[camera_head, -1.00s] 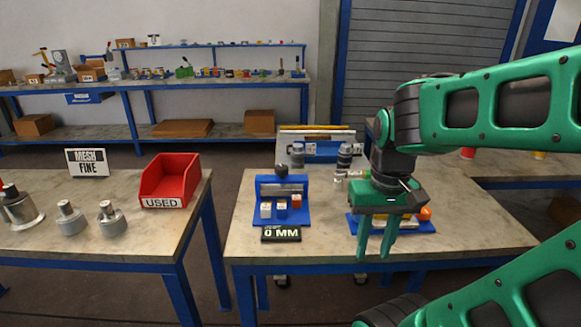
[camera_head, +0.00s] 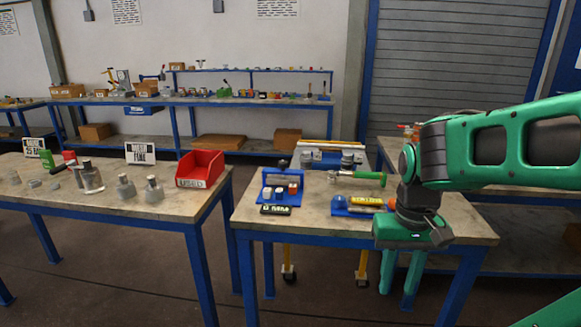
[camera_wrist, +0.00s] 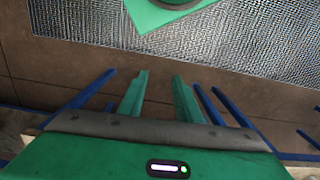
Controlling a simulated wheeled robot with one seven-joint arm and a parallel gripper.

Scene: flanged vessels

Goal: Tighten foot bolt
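My gripper (camera_head: 400,276) hangs in front of the right part of the near table's (camera_head: 322,221) front edge, fingers pointing down. The fingers are apart with nothing between them, as the wrist view (camera_wrist: 160,96) also shows. Several grey metal flanged vessels (camera_head: 92,178) stand upright on the left table. A green-handled tool (camera_head: 370,177) lies towards the back of the near table. A blue tray (camera_head: 340,205) with a yellow label lies partly behind my arm. I cannot make out a foot bolt in either view.
A blue rack (camera_head: 280,186) with small blocks stands on the near table. A gap separates the two tables. A grey mesh surface (camera_wrist: 230,40) shows in the wrist view.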

